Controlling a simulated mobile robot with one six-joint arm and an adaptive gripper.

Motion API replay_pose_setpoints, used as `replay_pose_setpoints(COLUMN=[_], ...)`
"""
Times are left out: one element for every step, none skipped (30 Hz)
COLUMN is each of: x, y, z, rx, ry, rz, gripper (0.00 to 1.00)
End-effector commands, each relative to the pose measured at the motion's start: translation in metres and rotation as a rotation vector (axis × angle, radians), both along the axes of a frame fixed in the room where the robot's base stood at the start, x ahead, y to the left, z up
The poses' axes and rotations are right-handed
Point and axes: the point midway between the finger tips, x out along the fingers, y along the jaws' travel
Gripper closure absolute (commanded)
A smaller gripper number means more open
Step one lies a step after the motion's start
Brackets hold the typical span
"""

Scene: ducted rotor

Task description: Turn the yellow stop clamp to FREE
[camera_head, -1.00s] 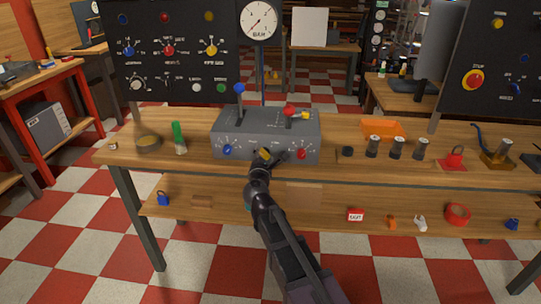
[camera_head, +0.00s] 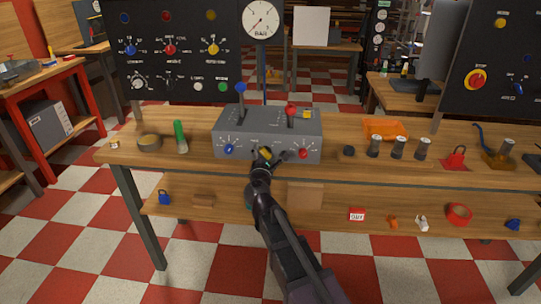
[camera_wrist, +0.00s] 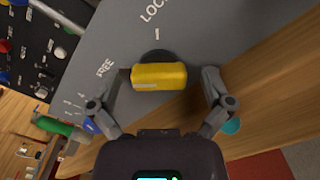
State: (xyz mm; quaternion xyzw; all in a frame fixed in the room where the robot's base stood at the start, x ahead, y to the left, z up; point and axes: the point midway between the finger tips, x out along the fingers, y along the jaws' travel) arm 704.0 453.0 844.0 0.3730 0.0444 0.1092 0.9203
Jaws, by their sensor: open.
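The yellow stop clamp (camera_head: 265,152) is on the front face of the grey lever box (camera_head: 225,142), between a blue knob and a red knob. In the wrist view the yellow clamp (camera_wrist: 158,77) is a short bar lying across the picture in front of a dark round base. The printed word FREE is to its left and LOCK is above it. My gripper (camera_wrist: 166,80) is open, with one finger beside each end of the clamp. Whether either finger touches it is unclear. In the head view my gripper (camera_head: 266,155) covers part of the clamp.
The blue knob (camera_head: 229,149) and red knob (camera_head: 303,154) flank my gripper. Blue-topped and red-topped levers stand on the box. A green cylinder (camera_head: 180,136) stands left on the bench; dark cylinders and an orange tray (camera_head: 385,128) are right. A shelf runs below.

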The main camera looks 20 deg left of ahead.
Motion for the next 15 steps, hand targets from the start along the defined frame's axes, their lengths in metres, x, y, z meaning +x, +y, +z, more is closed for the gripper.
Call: replay_pose_setpoints(x=[-0.001,-0.002,-0.004,-0.006,-0.008,-0.011,-0.014,-0.017,-0.022,-0.026,-0.03,-0.035,-0.04,-0.044,-0.051], y=[0.0,-0.001,-0.001,-0.002,-0.002,-0.003,-0.004,-0.005,-0.006,-0.007,-0.008,-0.009,-0.011,-0.012,-0.014], z=[0.0,0.0,0.0,0.0,0.0,0.0,0.0,0.0,0.0,0.0,0.0,0.0,0.0,0.0,0.0], rx=[0.0,0.0,0.0,0.0,0.0,0.0,0.0,0.0,0.0,0.0,0.0,0.0,0.0,0.0,0.0], ry=[0.0,0.0,0.0,0.0,0.0,-0.001,0.0,0.0,0.0,0.0,0.0,0.0,0.0,0.0,0.0], rz=[0.0,0.0,0.0,0.0,0.0,0.001,0.001,0.001,0.001,0.001,0.001,0.001,0.001,0.001,0.001], gripper=[0.0,0.0,0.0,0.0,0.0,0.0,0.0,0.0,0.0,0.0,0.0,0.0,0.0,0.0,0.0])
